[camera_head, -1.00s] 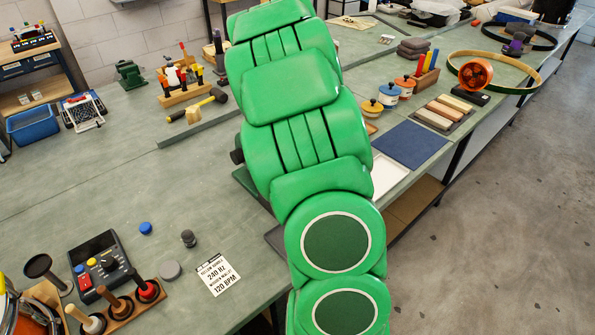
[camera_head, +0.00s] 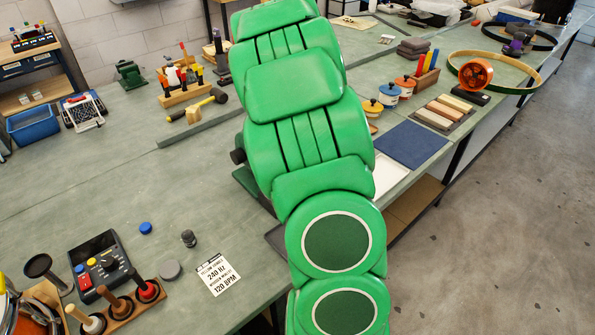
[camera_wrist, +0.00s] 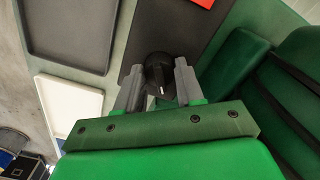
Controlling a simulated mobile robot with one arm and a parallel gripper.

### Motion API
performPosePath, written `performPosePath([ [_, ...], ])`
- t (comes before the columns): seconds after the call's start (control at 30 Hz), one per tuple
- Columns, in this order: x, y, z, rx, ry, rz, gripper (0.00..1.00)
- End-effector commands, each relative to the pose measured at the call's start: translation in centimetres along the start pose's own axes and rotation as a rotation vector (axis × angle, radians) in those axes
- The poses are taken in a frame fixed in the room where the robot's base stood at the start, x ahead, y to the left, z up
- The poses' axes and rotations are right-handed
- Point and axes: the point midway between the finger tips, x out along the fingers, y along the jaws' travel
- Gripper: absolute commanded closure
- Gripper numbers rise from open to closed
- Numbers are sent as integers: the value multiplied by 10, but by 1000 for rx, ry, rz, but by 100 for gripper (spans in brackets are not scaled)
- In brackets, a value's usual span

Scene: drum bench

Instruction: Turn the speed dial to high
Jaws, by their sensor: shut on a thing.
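The speed dial (camera_wrist: 158,72) shows in the wrist view as a black round knob with a white pointer line. The dark panel (camera_wrist: 177,22) beside it carries a red patch at the top. My gripper (camera_wrist: 158,84) has its two grey fingers on either side of the dial and is shut on it. The pointer line aims toward the bottom of the wrist view. Any speed markings are hidden or too small to read. In the head view my green arm hides the dial and my gripper.
A dark tray (camera_wrist: 70,58) and a white tray (camera_wrist: 72,108) lie left of the dial in the wrist view. In the head view a blue mat (camera_head: 412,144) and lidded pots (camera_head: 388,90) stand right of my arm. A printed card (camera_head: 218,273) lies at the front left.

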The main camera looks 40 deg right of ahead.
Motion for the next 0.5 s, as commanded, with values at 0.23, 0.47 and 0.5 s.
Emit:
performPosePath([
  [0.23, 0, 0, 0, 235, 1, -1, 93],
  [0.47, 0, 0, -1, 453, 2, 0, 93],
  [0.5, 0, 0, -1, 490, 2, 0, 93],
])
